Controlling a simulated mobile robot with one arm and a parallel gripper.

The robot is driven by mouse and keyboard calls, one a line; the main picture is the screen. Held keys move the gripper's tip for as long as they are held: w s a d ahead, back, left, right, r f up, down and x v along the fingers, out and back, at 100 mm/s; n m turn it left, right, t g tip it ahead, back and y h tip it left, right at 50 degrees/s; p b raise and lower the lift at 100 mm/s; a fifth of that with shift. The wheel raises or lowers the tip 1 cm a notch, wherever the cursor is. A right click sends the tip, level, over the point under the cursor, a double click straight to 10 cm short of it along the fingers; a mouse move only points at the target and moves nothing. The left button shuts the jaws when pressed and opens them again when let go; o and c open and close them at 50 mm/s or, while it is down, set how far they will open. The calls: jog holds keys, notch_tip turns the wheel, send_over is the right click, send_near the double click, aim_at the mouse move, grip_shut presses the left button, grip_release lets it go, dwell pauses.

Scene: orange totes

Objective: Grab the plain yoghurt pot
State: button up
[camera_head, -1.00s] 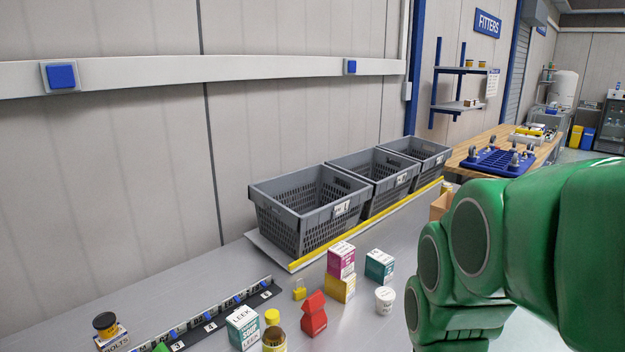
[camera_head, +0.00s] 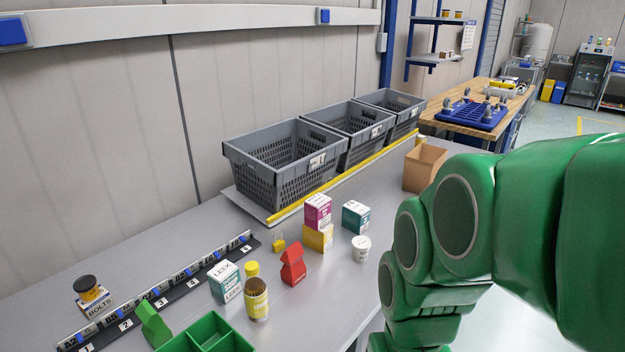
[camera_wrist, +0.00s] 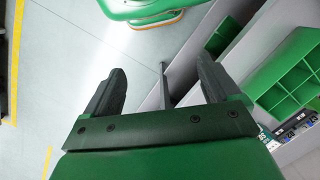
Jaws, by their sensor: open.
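The yoghurt pot (camera_head: 361,248) is a small white tub with a white lid. It stands upright on the grey bench in the head view, right of the stacked cartons and near the bench's front edge. My green arm is to its right, apart from it. My gripper (camera_wrist: 158,88) is in the wrist view, with its two dark fingers wide apart and nothing between them. Beyond the fingers are the floor and a bench edge. The pot is not visible in the wrist view, and the fingers are not distinguishable in the head view.
A pink carton (camera_head: 318,211) sits on a yellow carton (camera_head: 319,238), beside a teal carton (camera_head: 356,217). Grey crates (camera_head: 285,160) line the back. A cardboard box (camera_head: 424,167) is farther right.

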jog(key=w+a+m+t+y, duration=0.1)
jog(key=w+a+m+y, duration=0.15)
jog(key=w+a, duration=0.4)
jog(key=w+a+m+y, duration=0.2)
jog(key=w+a+y, duration=0.2)
jog(key=w, duration=0.5)
jog(key=m+t+y, duration=0.4)
jog(key=m+t, duration=0.4)
jog(key=m, duration=0.8)
send_over(365, 243)
jog(key=s+a, duration=0.9)
jog(key=s, duration=0.1)
notch_tip(365, 243, down, 5)
jog(key=w+d+f+m+t, duration=0.1)
jog(key=w+d+f+m, duration=0.1)
jog(key=d+f, duration=0.1)
jog(key=w+d+f+m+t+h, duration=0.1)
jog(key=d+f+m, duration=0.2)
jog(key=d, duration=0.2)
jog(key=w+d+f+m+t+h, duration=0.1)
jog(key=w+d+f+m, duration=0.1)
jog(key=d+f, duration=0.1)
jog(key=shift+w+d+f, duration=0.25)
jog(key=shift+w+d, duration=0.05)
jog(key=shift+d, duration=0.4)
jog(key=shift+m+h, duration=0.25)
jog(key=shift+x, duration=3.85)
jog(key=shift+w+r, duration=0.1)
jog(key=shift+c, duration=0.3)
jog(key=c, duration=1.1)
